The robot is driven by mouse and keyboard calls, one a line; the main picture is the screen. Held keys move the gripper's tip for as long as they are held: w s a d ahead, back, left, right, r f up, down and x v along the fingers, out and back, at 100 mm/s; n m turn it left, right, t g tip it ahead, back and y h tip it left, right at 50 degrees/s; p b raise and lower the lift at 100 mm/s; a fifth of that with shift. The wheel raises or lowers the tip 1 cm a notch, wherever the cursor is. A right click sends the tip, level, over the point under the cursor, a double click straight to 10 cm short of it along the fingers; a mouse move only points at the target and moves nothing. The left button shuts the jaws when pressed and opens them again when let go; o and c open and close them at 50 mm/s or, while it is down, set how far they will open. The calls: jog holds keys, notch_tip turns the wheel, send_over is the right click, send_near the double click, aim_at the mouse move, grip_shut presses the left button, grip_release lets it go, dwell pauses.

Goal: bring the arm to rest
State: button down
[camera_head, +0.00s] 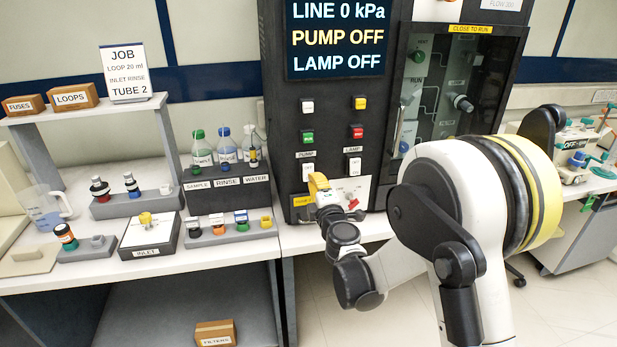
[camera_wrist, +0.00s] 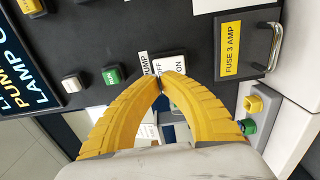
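My arm (camera_head: 465,215) reaches from the lower right toward the black instrument cabinet (camera_head: 277,100). My gripper (camera_head: 319,183) is at the front of the cabinet, just below the PUMP switch (camera_head: 308,171). In the wrist view the two yellow fingers of my gripper (camera_wrist: 160,80) arch together and their tips meet, with nothing seen between them. The tips overlap the white PUMP rocker switch (camera_wrist: 170,70); I cannot tell whether they touch it. The screen (camera_head: 338,38) reads LINE 0 kPa, PUMP OFF, LAMP OFF.
The left bench holds capped bottles (camera_head: 227,148), an INLET block (camera_head: 150,236) and small racks of fittings. A FUSE 3 AMP drawer (camera_wrist: 243,45) with a metal handle is close to my gripper. A glass-fronted compartment (camera_head: 450,85) stands behind my arm. Open floor lies at the lower right.

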jog(key=shift+s+d, duration=0.2)
jog(key=shift+s, duration=0.5)
jog(key=s+d+r+m+g+h, duration=0.1)
jog(key=s+d+r+m+h, duration=0.25)
jog(key=d, duration=0.35)
jog(key=s+d+r+m+g+h, duration=0.1)
jog(key=s+d+r+m+h, duration=0.1)
jog(key=s+d+r+m, duration=0.25)
jog(key=s+d+r+m+g+h, duration=0.1)
jog(key=s+d+m+h, duration=0.15)
jog(key=d+m, duration=0.45)
jog(key=s+d+f+m+g+y, duration=0.1)
jog(key=s+f+m+g, duration=0.2)
jog(key=s, duration=1)
jog(key=s+d+f+m+g+y, duration=0.2)
jog(key=s+f+m+g, duration=0.1)
jog(key=s, duration=1.1)
notch_tip(320, 180, down, 3)
jog(key=shift+s+r+g, duration=0.15)
jog(key=shift+s+g, duration=0.05)
jog(key=shift+g, duration=0.4)
